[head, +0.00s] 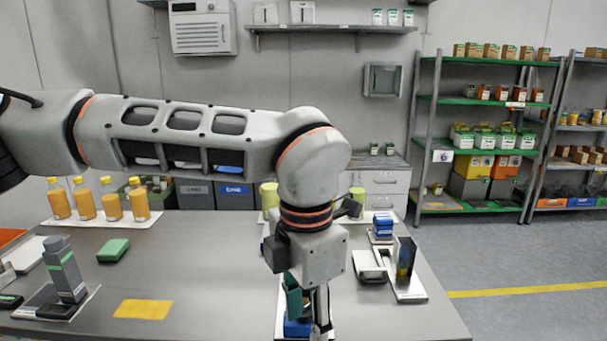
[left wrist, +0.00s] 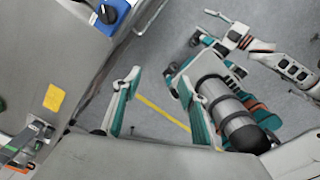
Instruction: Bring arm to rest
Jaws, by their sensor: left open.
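My left arm (head: 190,130) reaches in from the left across the head view, bent down at the wrist over the bench (head: 200,270). My left gripper (head: 307,308) points down near the bench's front middle, partly cut by the lower picture edge. In the left wrist view its two teal and grey fingers (left wrist: 158,108) stand apart, with floor showing between them. It holds nothing. Parts of my own body and what looks like my right arm (left wrist: 290,68) show in the left wrist view. Its gripper end is too small to read, and the right arm is absent from the head view.
Orange bottles (head: 100,200) stand at the bench's back left. A green block (head: 113,250), yellow patch (head: 143,309) and grey upright device (head: 63,268) lie left. A dark panel on a stand (head: 405,262) and blue-topped item (head: 382,226) stand right. Shelves (head: 480,130) stand beyond.

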